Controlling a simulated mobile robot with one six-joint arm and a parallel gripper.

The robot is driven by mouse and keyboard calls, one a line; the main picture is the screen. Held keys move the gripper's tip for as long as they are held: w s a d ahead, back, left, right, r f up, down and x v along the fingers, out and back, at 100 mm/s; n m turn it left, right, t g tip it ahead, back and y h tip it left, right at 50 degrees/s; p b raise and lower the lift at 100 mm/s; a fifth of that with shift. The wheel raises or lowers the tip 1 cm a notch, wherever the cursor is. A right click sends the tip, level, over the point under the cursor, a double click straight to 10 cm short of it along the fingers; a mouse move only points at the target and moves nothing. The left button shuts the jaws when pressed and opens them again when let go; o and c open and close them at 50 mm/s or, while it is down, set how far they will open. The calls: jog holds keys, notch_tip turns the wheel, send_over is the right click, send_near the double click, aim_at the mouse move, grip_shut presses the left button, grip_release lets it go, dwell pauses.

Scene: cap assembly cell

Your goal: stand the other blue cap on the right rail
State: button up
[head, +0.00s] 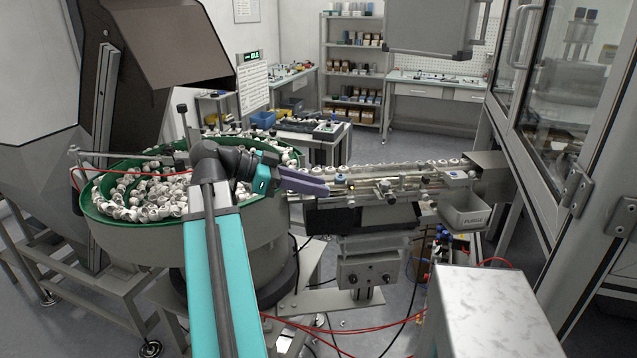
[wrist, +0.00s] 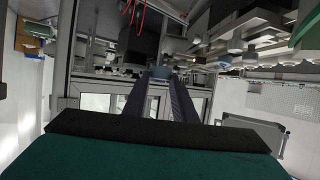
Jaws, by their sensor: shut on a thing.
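My gripper (head: 326,188) reaches right from the bowl side to the near left end of the rail track (head: 400,177). In the wrist view its two dark fingers (wrist: 160,80) are shut on a small blue-grey piece, the blue cap (wrist: 160,73), at their tips. In the head view the fingers hide the held cap. White caps stand in a row along the track. A small blue spot (head: 472,174) shows near the track's right end; I cannot tell whether it is a cap. The two rails are too small to tell apart.
A green-rimmed bowl (head: 88,207) full of white caps is at left, under my arm. A grey bin (head: 465,211) hangs below the track's right end. A grey box (head: 495,310) stands at front right. A glazed cabinet (head: 570,110) bounds the right side.

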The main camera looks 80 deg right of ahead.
jog(key=d+p, duration=0.1)
jog(key=d, duration=0.4)
jog(key=w+d+f+p, duration=0.1)
jog(key=d+p, duration=0.1)
jog(key=d, duration=0.3)
jog(key=w+d+p, duration=0.1)
jog(key=d, duration=0.4)
jog(key=shift+w+d+f, duration=0.2)
jog(key=shift+w+d, duration=0.05)
jog(key=shift+d, duration=0.1)
jog(key=shift+f+p, duration=0.15)
jog(key=shift+p, duration=0.15)
jog(key=shift+f+p, duration=0.85)
jog(key=shift+f, duration=0.75)
